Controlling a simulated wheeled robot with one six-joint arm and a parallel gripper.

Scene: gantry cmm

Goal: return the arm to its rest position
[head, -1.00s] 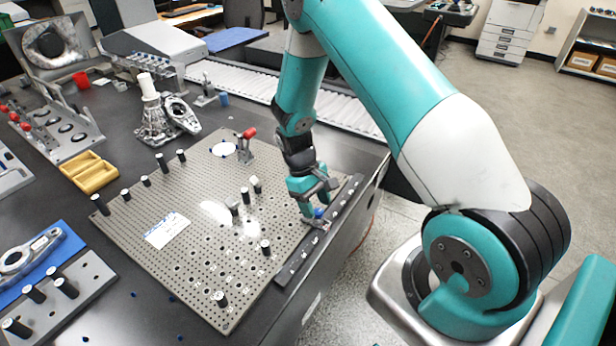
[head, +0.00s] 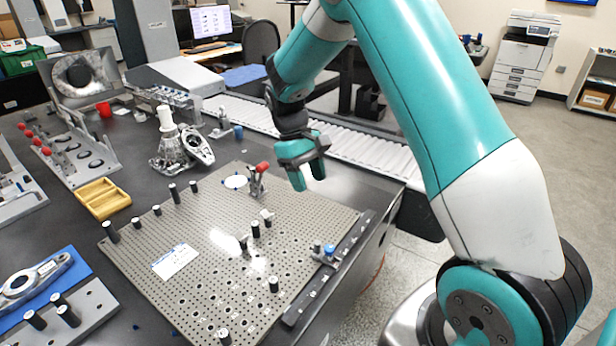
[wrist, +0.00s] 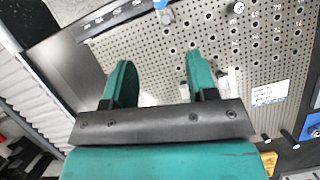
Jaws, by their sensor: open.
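My arm is raised over the far right part of the perforated fixture plate (head: 205,275). My gripper (head: 309,184) points down above the plate, clear of it. In the wrist view my gripper (wrist: 155,75) has its two teal fingers apart, with nothing between them but the plate (wrist: 230,45) below. A small clamp-like piece with a blue top (head: 329,250) sits on the dark rail (head: 335,262) at the plate's right edge, apart from the gripper.
Several black pins stand on the plate, with a red-handled clamp (head: 260,172) near its back corner. A yellow tray (head: 103,198) and a metal casting (head: 172,150) lie to the left. A roller conveyor (head: 350,147) runs behind the table.

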